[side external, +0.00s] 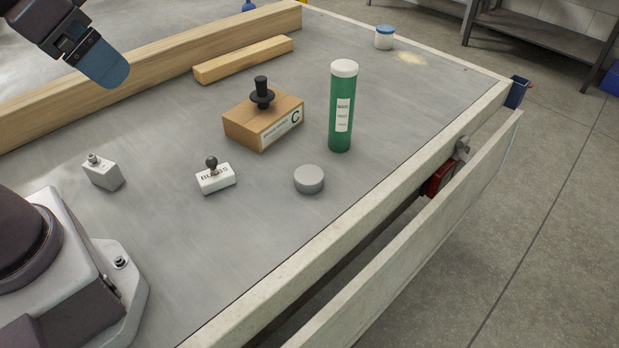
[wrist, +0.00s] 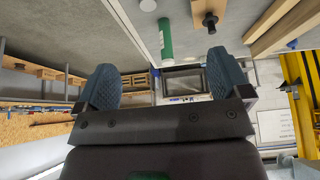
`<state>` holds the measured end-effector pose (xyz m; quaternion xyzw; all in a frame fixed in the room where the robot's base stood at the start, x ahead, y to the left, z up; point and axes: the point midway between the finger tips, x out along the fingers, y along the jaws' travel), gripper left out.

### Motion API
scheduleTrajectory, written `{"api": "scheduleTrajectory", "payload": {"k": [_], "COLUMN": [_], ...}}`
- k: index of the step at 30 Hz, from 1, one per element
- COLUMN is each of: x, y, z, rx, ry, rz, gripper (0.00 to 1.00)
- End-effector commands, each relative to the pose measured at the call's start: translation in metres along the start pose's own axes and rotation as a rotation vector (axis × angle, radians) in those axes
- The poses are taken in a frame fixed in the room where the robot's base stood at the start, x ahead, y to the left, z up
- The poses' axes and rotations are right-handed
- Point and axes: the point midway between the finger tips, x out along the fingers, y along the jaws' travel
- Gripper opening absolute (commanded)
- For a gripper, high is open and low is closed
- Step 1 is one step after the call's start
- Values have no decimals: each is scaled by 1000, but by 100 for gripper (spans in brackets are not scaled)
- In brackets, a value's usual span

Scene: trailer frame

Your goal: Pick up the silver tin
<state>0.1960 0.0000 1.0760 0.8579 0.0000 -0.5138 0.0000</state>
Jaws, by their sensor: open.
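The silver tin (side external: 309,180) is a small, round, low grey can lying flat on the grey table, near its front edge in the side view. In the wrist view a pale round thing at the top edge (wrist: 148,5) looks like the tin. My gripper (side external: 107,68) is at the upper left of the side view, raised above the table and well away from the tin. In the wrist view its two blue pads (wrist: 163,80) stand wide apart with nothing between them.
A green tube (side external: 341,110) with a white cap stands just behind the tin. A wooden block with a black knob (side external: 262,118), a white stamp (side external: 215,178) and a small grey box (side external: 102,172) are to the left. A long wooden beam (side external: 170,65) lies behind.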

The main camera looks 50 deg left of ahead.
Motion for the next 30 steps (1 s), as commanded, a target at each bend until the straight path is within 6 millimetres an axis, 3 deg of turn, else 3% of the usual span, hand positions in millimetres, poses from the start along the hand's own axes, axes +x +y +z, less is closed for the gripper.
{"api": "scheduleTrajectory", "payload": {"k": [8, 11, 20, 30], "x": [0, 11, 76, 172], "y": [2, 12, 53, 96], "z": [0, 3, -6, -15], "rx": [10, 56, 280, 717], "ry": [0, -56, -361, -629], "rz": [5, 29, 62, -76], "gripper": [94, 94, 94, 94]}}
